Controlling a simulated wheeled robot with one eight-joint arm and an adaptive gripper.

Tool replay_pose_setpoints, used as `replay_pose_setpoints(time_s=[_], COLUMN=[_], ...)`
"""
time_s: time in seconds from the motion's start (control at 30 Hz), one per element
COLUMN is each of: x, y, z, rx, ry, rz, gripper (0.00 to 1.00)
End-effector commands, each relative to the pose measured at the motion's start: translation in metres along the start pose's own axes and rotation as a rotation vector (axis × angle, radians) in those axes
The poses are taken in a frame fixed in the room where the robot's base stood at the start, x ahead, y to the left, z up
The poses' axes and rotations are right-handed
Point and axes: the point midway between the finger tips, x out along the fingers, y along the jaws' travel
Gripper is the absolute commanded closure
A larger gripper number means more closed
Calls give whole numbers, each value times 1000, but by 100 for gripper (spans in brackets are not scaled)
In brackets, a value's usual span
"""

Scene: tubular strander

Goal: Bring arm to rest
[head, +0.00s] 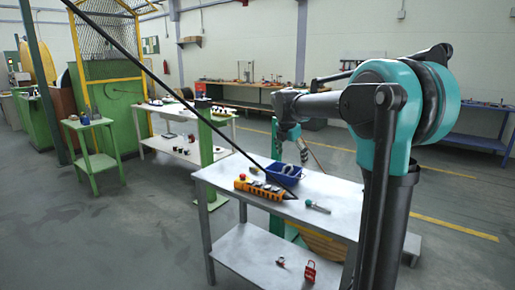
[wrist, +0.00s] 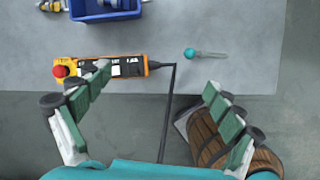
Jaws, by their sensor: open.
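My gripper (wrist: 157,78) is open and empty in the wrist view, its two green-padded fingers spread wide above the table's edge. In the head view my teal and black arm reaches out to the left, with the gripper (head: 289,133) hanging above the back of the grey table (head: 338,190). An orange pendant (head: 262,188) with a red button lies on the table. In the wrist view the pendant (wrist: 130,66) appears beyond the left finger, which overlaps its lower edge in the picture. I cannot tell the height gap.
A blue bin (head: 284,175) and a teal-knobbed tool (head: 317,207) share the tabletop. A black cable (head: 190,110) runs from the pendant up across the view. A red padlock (head: 309,271) lies on the lower shelf. Open floor lies left.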

Motion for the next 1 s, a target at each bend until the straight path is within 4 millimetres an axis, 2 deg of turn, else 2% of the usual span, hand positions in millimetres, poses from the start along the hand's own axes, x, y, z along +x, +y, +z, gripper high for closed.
replay_pose_setpoints(time_s=[0.23,0.37,0.57,0.8,1.0], x=[19,35,66,102,124], y=[-40,-74,-143,-227,-283], z=[-23,-44,-94,-165,-220], rx=[296,541,1050,1671,2101], ry=[21,42,90,158,212], rz=[13,20,26,7,-25], gripper=[7,7,7,7,7])
